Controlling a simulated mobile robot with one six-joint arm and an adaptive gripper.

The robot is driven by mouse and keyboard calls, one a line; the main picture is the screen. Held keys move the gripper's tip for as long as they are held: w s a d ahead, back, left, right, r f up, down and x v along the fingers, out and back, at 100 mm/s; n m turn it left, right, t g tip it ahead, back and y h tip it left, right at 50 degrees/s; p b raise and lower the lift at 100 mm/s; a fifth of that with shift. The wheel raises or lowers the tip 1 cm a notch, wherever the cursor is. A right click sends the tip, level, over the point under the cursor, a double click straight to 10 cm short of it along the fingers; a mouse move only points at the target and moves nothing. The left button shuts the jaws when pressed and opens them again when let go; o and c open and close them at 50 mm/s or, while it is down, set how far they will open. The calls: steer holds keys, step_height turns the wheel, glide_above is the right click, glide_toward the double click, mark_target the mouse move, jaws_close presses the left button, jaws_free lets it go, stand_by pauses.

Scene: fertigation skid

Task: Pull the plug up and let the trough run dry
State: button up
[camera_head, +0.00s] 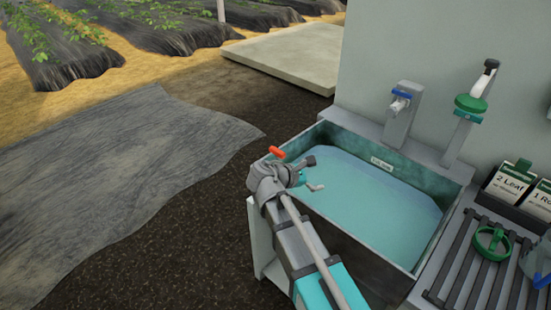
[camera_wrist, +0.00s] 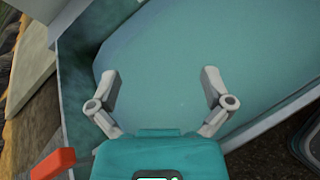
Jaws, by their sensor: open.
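The trough (camera_head: 455,168) is a grey-green basin holding blue-green water (camera_head: 375,200). The water fills much of the wrist view (camera_wrist: 165,40), with the trough's wall (camera_wrist: 75,75) at the left. No plug can be made out in either view. My gripper (camera_head: 313,175) is over the left part of the trough, its fingers above the water. In the wrist view my gripper (camera_wrist: 161,85) has its two fingers spread wide with nothing between them.
A red-orange piece (camera_head: 277,152) shows beside my wrist; I cannot tell what it belongs to. A blue-handled tap (camera_head: 399,101) and a green-collared fitting (camera_head: 472,103) stand behind the trough. A slatted rack (camera_head: 460,262) with a green ring (camera_head: 492,243) lies at right.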

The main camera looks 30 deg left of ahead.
mark_target(275, 153)
steer(key=s+a+n+t+y+b, duration=0.1)
steer(key=s+a+n+t+b, duration=0.1)
steer(key=a, duration=0.7)
steer(key=s+a+r+n+t+y+b, duration=0.1)
steer(key=s+a+n+t+b, duration=0.2)
steer(key=s+a+n, duration=0.3)
steer(key=s+a+t, duration=0.1)
steer(key=s+a, duration=0.1)
steer(key=a, duration=0.1)
steer(key=shift+y, duration=0.3)
steer(key=shift+w, duration=0.15)
steer(key=shift+x, duration=6.75)
steer(key=shift+r, duration=0.1)
steer(key=c, duration=1.1)
steer(key=shift+a+r+p, duration=0.1)
steer(key=shift+r+p, duration=2.2)
steer(key=shift+r, duration=0.05)
